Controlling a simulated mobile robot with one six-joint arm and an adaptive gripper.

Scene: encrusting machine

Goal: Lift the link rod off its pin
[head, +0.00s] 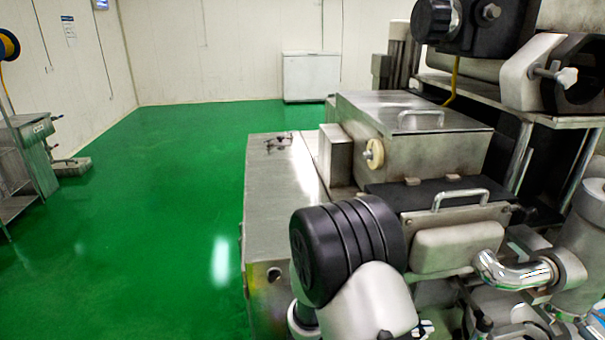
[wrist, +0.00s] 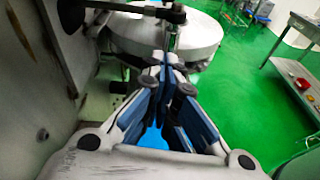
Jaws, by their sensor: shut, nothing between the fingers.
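In the wrist view, a dark bar with a rounded end, which looks like the link rod (wrist: 130,9), runs across the top from a black round part at the left. A thin upright piece below its right end may be the pin; the joint there is small and unclear. My gripper (wrist: 168,72) has blue and grey fingers whose tips meet just below that upright piece. The fingers are shut with nothing between them, and the rod is beyond the tips. I cannot tell whether the tips touch the upright piece. The head view does not clearly show the rod or my gripper.
A pale round disc (wrist: 195,38) lies behind the rod's right end. A grey machine wall (wrist: 30,90) stands close at the left of the wrist view. In the head view, the steel machine (head: 425,135) fills the right, and green floor (head: 170,190) lies open at the left.

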